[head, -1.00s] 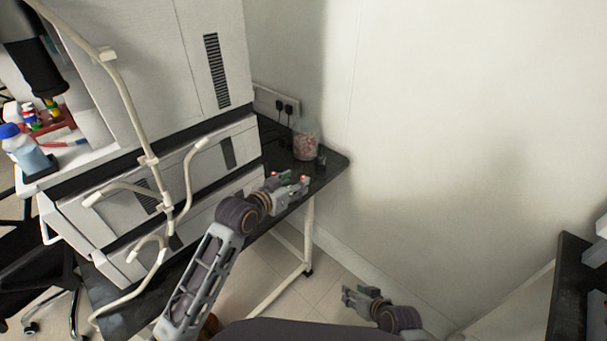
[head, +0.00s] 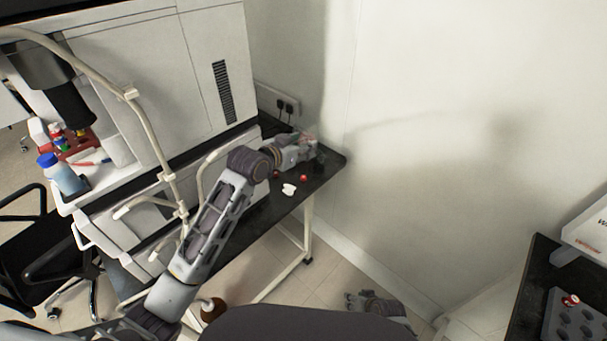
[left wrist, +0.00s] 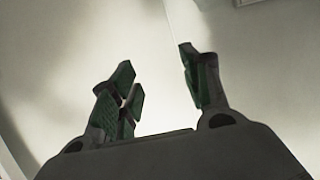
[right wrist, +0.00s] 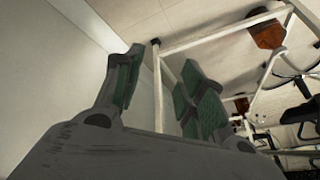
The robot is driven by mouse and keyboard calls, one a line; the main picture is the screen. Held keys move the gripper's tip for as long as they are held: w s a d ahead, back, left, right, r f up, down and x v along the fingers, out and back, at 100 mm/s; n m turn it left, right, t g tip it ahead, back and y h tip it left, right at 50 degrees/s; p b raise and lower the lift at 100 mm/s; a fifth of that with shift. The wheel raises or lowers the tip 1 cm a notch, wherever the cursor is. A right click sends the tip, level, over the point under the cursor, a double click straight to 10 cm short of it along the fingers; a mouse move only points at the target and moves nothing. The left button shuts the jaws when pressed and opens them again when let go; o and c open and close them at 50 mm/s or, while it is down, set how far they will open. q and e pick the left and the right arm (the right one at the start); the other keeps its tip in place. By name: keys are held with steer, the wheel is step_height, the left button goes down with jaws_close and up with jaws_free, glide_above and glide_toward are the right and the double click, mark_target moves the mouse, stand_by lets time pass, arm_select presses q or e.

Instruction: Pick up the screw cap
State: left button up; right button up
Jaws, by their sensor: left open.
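A small red round piece (head: 303,177), which may be the screw cap, lies on the black table top near its front edge. A small white piece (head: 289,188) lies just left of it. My left gripper (head: 312,150) is over the far right end of the table, beyond the red piece and apart from it. In the left wrist view its fingers (left wrist: 160,85) are spread, with nothing between them. My right gripper (head: 352,300) is low over the floor, away from the table; its fingers (right wrist: 160,85) are apart and empty in the right wrist view.
A clear jar (head: 310,133) is partly hidden behind my left gripper, with a small dark object (head: 320,158) beside it. White machines (head: 170,80) and cream tubes (head: 150,120) crowd the left. A dark rack (head: 572,322) with a red-and-white item (head: 570,299) stands at right.

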arm_select(q)
steer(key=s+a+f+n+g+y+p, duration=0.2)
steer(key=s+a+f+n+g+y, duration=0.1)
steer(key=s+f+n+g, duration=0.3)
steer(key=s+a+f+n+g+y+p, duration=0.2)
steer(key=s+a+f+n+g, duration=0.3)
steer(key=f+n, duration=0.4)
steer(key=s+n+g+y, duration=0.1)
steer(key=n, duration=0.2)
steer(key=shift+a+f+p, duration=0.25)
steer(key=shift+f+p, duration=0.1)
steer(key=shift+p, duration=0.05)
arm_select(e)
steer(key=s+d+f+g+h, duration=0.1)
steer(key=s+d+f, duration=0.2)
steer(key=s+f, duration=0.3)
steer(key=s+d+f+g+h, duration=0.1)
steer(key=s+d+f, duration=0.3)
steer(key=s, duration=1.1)
steer(key=s+d+f+g, duration=0.1)
steer(key=s+d+f, duration=0.2)
steer(key=s+f, duration=0.5)
steer(key=shift+s+d+f+n+g+h, duration=0.15)
steer(key=shift+s+d+n+g+h, duration=0.25)
steer(key=shift+s, duration=0.75)
arm_select(q)
steer(key=shift+n, duration=0.3)
